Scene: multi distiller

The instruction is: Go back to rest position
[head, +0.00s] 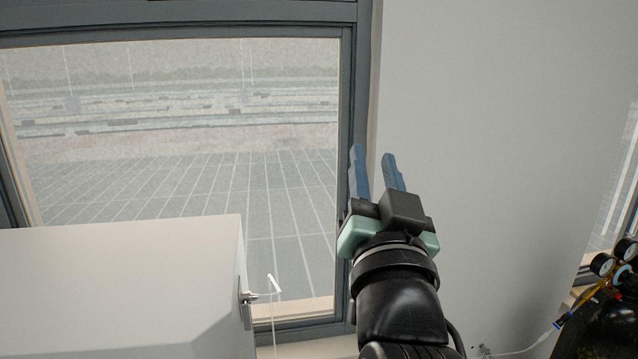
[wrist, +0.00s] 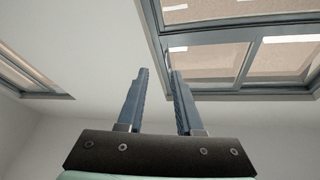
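My gripper (head: 374,160) is raised in front of the window edge and the grey wall in the head view. Its two blue fingers are apart with nothing between them. In the wrist view my gripper (wrist: 157,75) points up toward the wall and window frame, and the gap between the fingers is empty. My black arm comes up from the bottom of the head view. No other task object shows.
A white cabinet (head: 110,280) with a small tap (head: 262,294) stands at the lower left. Gauges and yellow fittings (head: 605,270) sit at the lower right. A large window (head: 180,130) fills the left; the wall (head: 500,130) at right is bare.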

